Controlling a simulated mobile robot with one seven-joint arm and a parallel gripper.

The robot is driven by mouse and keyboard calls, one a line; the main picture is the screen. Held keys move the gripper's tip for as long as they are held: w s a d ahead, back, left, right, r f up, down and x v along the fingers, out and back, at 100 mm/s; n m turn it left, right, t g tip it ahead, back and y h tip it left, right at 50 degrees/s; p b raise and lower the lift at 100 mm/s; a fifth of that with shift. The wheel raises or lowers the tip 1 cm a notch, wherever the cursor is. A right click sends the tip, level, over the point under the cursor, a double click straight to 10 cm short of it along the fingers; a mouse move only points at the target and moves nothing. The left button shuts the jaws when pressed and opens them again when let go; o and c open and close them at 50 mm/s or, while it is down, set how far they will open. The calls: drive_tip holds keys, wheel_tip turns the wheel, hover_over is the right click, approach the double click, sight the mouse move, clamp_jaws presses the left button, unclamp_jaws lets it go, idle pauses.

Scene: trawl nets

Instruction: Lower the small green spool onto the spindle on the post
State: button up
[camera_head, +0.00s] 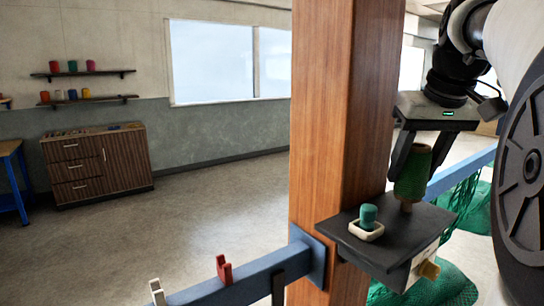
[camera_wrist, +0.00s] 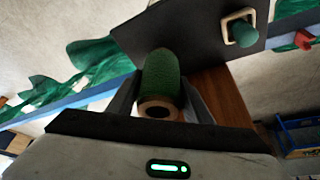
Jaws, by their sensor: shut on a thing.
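The small green spool (camera_head: 413,168) is upright between the fingers of my gripper (camera_head: 412,177), its tan lower end at or just above the right part of a black shelf (camera_head: 400,246) on the wooden post (camera_head: 332,120). I cannot tell whether it touches. In the wrist view the spool (camera_wrist: 161,75) shows its hollow tan end towards the camera, with a finger on each side. A short teal peg (camera_head: 368,215) stands in a cream square holder (camera_head: 366,232) on the shelf, left of the spool. No bare spindle shows under the spool; that spot is hidden.
A blue rail (camera_head: 245,282) with a red clip (camera_head: 224,270) runs past the post. Green netting (camera_head: 440,285) hangs below and behind the shelf. A wooden cabinet (camera_head: 98,165) and wall shelves with coloured spools are far left. The floor between is clear.

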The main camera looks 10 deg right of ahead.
drive_tip(key=shift+f+b, duration=0.8)
drive_tip(key=shift+f, duration=0.35)
drive_tip(key=o, duration=1.2)
drive_tip(key=shift+r, duration=0.1)
drive_tip(key=p+v, duration=0.4)
drive_tip(key=v, duration=1.3)
drive_tip(key=shift+r, duration=0.1)
